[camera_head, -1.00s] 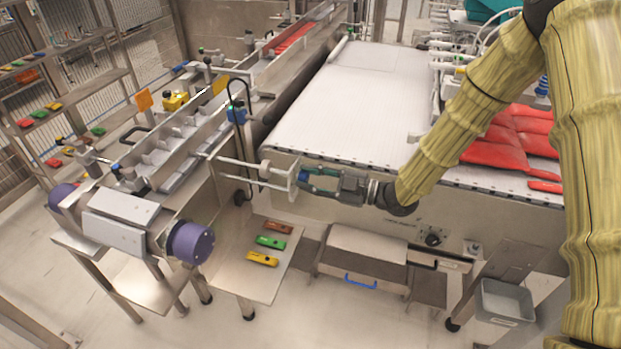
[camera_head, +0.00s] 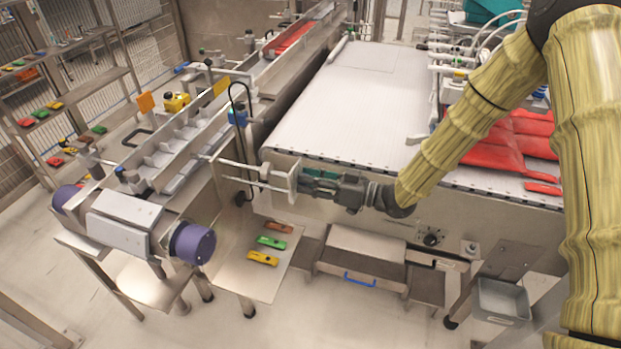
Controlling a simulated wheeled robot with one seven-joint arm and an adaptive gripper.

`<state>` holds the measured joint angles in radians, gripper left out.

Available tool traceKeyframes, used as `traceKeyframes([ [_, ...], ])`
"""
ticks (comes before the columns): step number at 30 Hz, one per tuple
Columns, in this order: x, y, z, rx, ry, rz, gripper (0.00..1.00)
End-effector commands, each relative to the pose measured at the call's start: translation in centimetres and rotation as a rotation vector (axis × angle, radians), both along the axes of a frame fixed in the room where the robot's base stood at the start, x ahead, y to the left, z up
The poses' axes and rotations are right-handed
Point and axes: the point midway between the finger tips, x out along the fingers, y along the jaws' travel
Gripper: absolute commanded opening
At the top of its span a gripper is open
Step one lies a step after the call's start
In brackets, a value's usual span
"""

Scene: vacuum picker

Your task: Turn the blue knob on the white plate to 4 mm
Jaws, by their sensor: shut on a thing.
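My gripper (camera_head: 305,186) is at the right side of the white plate (camera_head: 281,182), which stands upright on two thin rods beside the conveyor. The gripper reaches the plate from the right, with its fingertips close against the plate's face. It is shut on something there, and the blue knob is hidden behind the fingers. No scale or millimetre mark can be read at this size.
The white conveyor belt (camera_head: 345,100) lies just behind the gripper, with red packs (camera_head: 510,145) on its right. Below, a metal shelf (camera_head: 237,276) holds a brown, a green (camera_head: 271,243) and a yellow (camera_head: 262,258) piece. A purple-ended roller (camera_head: 192,244) stands to the left.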

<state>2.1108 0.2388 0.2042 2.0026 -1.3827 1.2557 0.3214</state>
Motion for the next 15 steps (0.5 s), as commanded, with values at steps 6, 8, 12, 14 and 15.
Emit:
traceKeyframes([
  [6,0.08,-0.07,0.19,0.065,0.196,-0.003,0.04],
  [8,0.10,-0.07,0.21,0.082,0.249,-0.003,0.04],
  [12,0.15,-0.09,0.25,0.124,0.374,-0.003,0.04],
  [14,0.16,-0.09,0.25,0.141,0.428,-0.003,0.04],
  [15,0.16,-0.09,0.24,0.153,0.464,-0.003,0.04],
])
